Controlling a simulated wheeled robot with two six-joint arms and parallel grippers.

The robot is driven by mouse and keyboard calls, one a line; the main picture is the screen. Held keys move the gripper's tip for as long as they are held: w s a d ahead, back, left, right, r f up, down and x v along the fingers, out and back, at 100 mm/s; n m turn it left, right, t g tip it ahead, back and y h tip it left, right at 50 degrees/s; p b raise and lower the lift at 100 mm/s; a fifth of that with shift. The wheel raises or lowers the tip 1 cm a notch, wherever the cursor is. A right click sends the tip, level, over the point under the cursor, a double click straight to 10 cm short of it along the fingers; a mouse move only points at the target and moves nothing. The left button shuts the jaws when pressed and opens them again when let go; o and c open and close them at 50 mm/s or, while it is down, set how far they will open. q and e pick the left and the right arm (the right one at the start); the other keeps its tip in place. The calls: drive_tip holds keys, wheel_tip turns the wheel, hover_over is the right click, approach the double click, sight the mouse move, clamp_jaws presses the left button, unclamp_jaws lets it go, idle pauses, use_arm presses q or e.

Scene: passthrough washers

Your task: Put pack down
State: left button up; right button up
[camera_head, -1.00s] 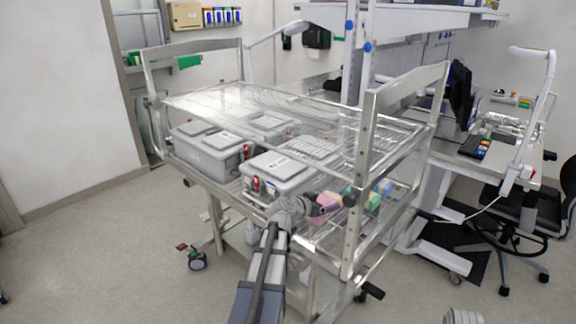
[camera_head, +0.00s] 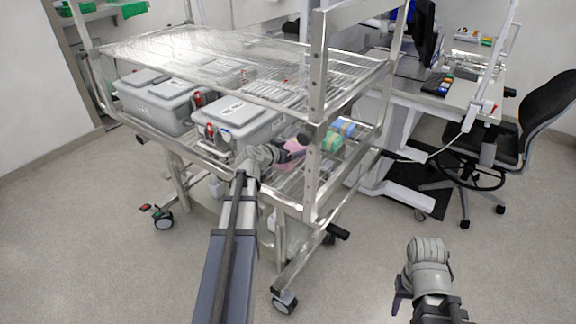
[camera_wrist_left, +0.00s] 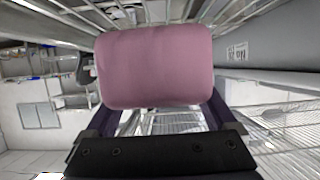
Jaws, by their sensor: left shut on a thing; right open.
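A mauve-pink pack (camera_head: 291,156) is held by my left gripper (camera_head: 296,147) inside the steel wire cart, beside the front grey bin. In the left wrist view the pack (camera_wrist_left: 155,65) fills the upper middle, with the two dark fingers at its sides; its far side is hidden. Wire shelf mesh shows below it. I cannot tell whether the pack touches the shelf. A green pack (camera_head: 332,142) and a blue pack (camera_head: 345,127) lie to its right on the cart. My right gripper (camera_head: 402,288) is open, low at the bottom right, away from the cart.
Grey lidded bins (camera_head: 240,117) (camera_head: 155,102) stand on the cart's shelf, under the wire top shelf (camera_head: 200,48). A steel post (camera_head: 316,120) stands just right of my left gripper. A desk and a chair (camera_head: 545,110) are at the right. The floor at left is clear.

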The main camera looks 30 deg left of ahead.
use_arm(q)
drive_tip(key=shift+f+b, duration=2)
drive_tip(key=shift+f, duration=0.55)
use_arm(e)
drive_tip(key=shift+f, duration=2.55)
drive_tip(key=shift+f, duration=0.1)
use_arm(q)
drive_tip(key=shift+f, duration=0.2)
drive_tip(key=o, duration=1.3)
drive_tip(key=shift+r, duration=0.1)
drive_tip(key=shift+o, duration=0.2)
drive_tip(key=shift+r, duration=0.25)
drive_tip(key=p+v, duration=0.4)
drive_tip(key=v, duration=0.6)
drive_tip(key=shift+s, duration=0.35)
drive_tip(key=shift+s+r+p, duration=0.25)
drive_tip(key=shift+s+p, duration=0.05)
drive_tip(key=shift+s, duration=0.35)
use_arm(e)
drive_tip(key=shift+r, duration=2.4)
